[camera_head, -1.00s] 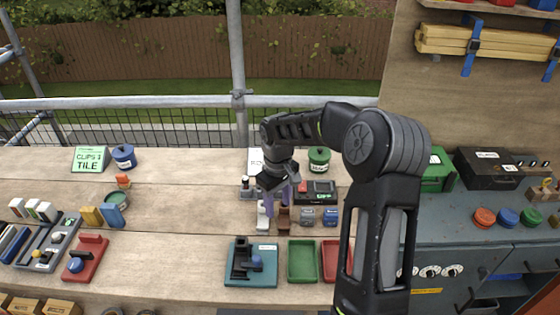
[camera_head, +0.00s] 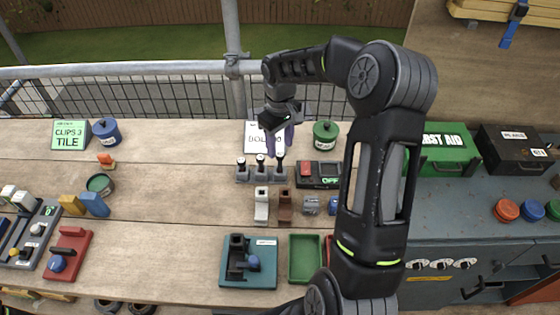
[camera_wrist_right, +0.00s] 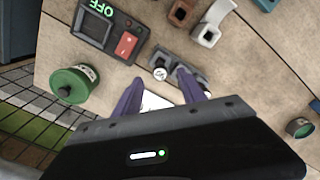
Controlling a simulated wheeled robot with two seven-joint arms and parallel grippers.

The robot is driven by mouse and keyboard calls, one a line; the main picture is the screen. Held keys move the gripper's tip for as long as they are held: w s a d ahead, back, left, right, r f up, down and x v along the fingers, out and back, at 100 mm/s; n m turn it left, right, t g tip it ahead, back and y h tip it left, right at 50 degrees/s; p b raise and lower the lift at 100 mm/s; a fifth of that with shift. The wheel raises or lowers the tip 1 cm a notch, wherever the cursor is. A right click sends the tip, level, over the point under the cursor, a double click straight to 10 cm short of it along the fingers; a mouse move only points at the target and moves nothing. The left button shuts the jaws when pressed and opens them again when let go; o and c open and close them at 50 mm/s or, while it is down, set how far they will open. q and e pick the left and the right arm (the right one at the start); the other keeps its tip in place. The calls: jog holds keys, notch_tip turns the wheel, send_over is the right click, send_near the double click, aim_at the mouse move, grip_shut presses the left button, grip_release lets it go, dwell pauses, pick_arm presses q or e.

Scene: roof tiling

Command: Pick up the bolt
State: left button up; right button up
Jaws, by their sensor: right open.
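Three small dark stands, each with a pale-topped bolt, stand in a row on the wooden bench: left bolt (camera_head: 241,162), middle bolt (camera_head: 260,160) and right bolt (camera_head: 279,162). A white card (camera_head: 256,137) with partly covered print, starting "BO", lies behind them. My right gripper (camera_head: 279,146) is open, with purple fingers pointing down just behind and above the right stand. In the wrist view, the open right gripper (camera_wrist_right: 163,88) has a round silver bolt head (camera_wrist_right: 160,73) just beyond its fingertips. Nothing shows held. My left gripper is out of view.
A black box with a red switch (camera_head: 319,175) and a green tin (camera_head: 325,132) are right of the stands. White clip (camera_head: 261,205) and brown clip (camera_head: 284,206) stand in front. A teal fixture (camera_head: 248,268) and green tray (camera_head: 305,257) are nearer.

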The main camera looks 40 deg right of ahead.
aim_at(280, 162)
jog(key=shift+f+b, duration=0.8)
jog(key=shift+f, duration=0.55)
notch_tip(280, 162, down, 4)
jog(key=b, duration=0.3)
jog(key=shift+f, duration=0.7)
jog(key=shift+r, duration=0.1)
grip_shut()
